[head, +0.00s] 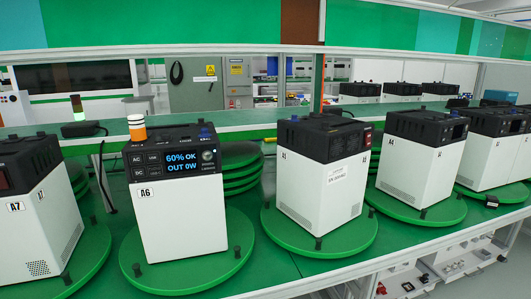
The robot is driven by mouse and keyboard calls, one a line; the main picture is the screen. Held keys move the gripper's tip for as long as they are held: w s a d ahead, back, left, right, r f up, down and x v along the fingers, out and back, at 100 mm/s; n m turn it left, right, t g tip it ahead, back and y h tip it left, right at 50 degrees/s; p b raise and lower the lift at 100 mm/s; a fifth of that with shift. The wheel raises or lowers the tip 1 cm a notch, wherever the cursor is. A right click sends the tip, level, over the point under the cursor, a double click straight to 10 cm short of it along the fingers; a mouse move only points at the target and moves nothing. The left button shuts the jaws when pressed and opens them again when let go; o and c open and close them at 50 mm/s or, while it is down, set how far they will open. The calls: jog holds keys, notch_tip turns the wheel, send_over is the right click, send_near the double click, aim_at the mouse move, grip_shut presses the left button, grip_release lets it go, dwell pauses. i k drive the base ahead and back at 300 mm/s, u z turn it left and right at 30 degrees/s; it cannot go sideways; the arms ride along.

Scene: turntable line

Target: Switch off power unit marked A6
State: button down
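The power unit marked A6 (185,220) stands upright left of centre in the head view, white with a black top section. Its label A6 (144,193) is on the white front. Its display (181,162) is lit and reads "60% OK" and "OUT 0W". Buttons marked AC and DC (138,166) sit left of the display, and a round knob (208,156) sits right of it. The unit stands on a green turntable disc (238,254). No power switch that I can identify shows on the visible face. My gripper is not in view.
Unit A7 (38,225) stands at the left; several similar units, including a turned one (322,190), stand to the right on green discs. An orange-white cylinder (137,127) shows at A6's top left. Stacked green discs (238,168) are behind. A shelf (290,125) runs behind the units.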

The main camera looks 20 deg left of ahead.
aim_at(207, 155)
jog(key=z, duration=0.15)
jog(key=k, duration=0.95)
jog(key=u, duration=0.7)
jog(key=i, duration=1)
